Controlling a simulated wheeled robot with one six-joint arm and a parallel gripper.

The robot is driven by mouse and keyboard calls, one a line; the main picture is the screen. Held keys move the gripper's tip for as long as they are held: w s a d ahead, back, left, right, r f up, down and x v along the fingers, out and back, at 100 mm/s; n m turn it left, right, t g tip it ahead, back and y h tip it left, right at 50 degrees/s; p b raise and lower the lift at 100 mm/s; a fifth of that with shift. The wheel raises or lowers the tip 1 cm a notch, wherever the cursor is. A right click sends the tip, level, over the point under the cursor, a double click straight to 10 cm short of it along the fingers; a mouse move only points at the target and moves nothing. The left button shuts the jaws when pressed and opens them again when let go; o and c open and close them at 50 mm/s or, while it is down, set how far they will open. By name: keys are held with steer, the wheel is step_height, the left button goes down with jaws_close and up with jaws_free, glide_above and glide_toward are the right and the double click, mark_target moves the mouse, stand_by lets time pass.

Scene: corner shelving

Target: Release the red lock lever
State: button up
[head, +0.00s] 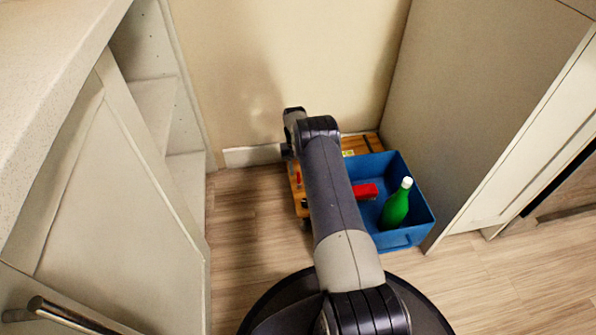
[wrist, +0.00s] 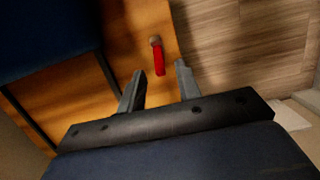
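The red lock lever (wrist: 159,62) shows in the wrist view, hanging from a small round pivot at the edge of an orange-brown wooden board (wrist: 150,15). In the head view the lever (head: 298,178) is a small red bar at the board's left edge, left of my arm. My gripper (wrist: 160,68) is open, its two grey fingers apart. The lever's lower end appears between the fingertips in the picture; I cannot tell how far in front of them it is. No contact shows. In the head view my arm hides part of the board, and my fingers cannot be made out.
A blue crate (head: 408,237) stands on the board's right side, holding a green bottle (head: 395,207) and a red block (head: 364,191). A white cabinet (head: 125,190) is at left, a tall grey panel (head: 465,95) at right, a wall behind. Wooden floor (head: 240,235) lies free to the left.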

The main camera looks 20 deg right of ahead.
mark_target(299, 179)
step_height(299, 179, up, 8)
steer(key=w+p, duration=0.1)
steer(key=p, duration=0.1)
steer(key=shift+w, duration=0.25)
steer(key=shift+d, duration=0.1)
steer(key=f+b, duration=0.1)
steer(key=f, duration=0.2)
steer(key=s+f+b, duration=0.1)
steer(key=f, duration=0.3)
steer(key=s+f+b, duration=0.1)
steer(key=f, duration=0.2)
steer(key=shift+f+b, duration=0.3)
steer(key=shift+r, duration=0.1)
